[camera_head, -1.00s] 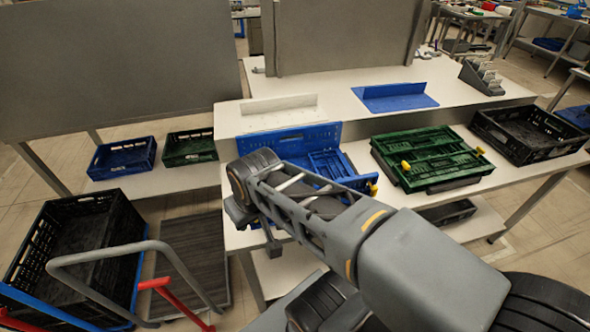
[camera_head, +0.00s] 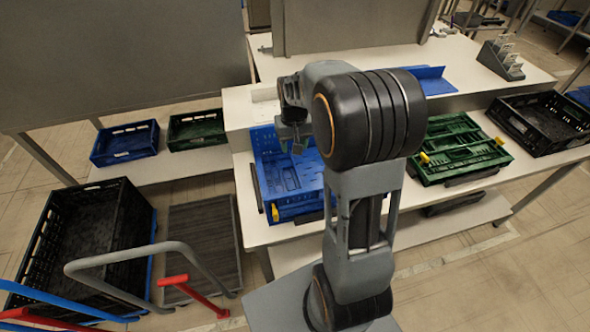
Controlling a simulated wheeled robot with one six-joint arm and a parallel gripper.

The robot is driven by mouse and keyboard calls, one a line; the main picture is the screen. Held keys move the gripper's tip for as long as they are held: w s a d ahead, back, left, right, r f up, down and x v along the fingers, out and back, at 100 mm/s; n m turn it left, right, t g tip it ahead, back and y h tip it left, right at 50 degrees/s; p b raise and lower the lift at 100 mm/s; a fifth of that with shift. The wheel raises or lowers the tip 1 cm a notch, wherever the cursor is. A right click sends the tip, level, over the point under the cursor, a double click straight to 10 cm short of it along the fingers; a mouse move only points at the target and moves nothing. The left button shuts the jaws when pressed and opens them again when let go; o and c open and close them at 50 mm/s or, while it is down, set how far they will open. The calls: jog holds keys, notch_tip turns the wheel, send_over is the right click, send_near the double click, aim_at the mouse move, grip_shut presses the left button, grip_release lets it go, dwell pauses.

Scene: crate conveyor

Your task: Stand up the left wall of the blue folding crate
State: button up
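The blue folding crate (camera_head: 284,185) sits on the white bench, left of the green crate. Its back wall (camera_head: 264,141) stands up. Latticed blue panels lie low inside it, and a yellow latch shows at its front left corner. I cannot tell clearly whether the left wall stands or lies folded. My arm covers the crate's right side. My gripper (camera_head: 298,147) points down above the back part of the crate, seemingly apart from it. Its fingers are too small to tell whether they are open or shut.
A folded green crate (camera_head: 455,148) with yellow latches lies to the right, and an open black crate (camera_head: 537,122) beyond it. A blue angled piece (camera_head: 432,80) lies on the raised shelf behind. A trolley with a large black crate (camera_head: 42,235) stands at left.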

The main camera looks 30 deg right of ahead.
aim_at(296, 173)
jog(key=f, duration=0.5)
jog(key=w+d+f, duration=0.1)
jog(key=f, duration=0.4)
jog(key=f+p, duration=0.1)
jog(key=f, duration=0.4)
jog(key=shift+w+d+f, duration=0.15)
jog(key=shift+w+f, duration=0.05)
jog(key=shift+w, duration=0.05)
grip_shut()
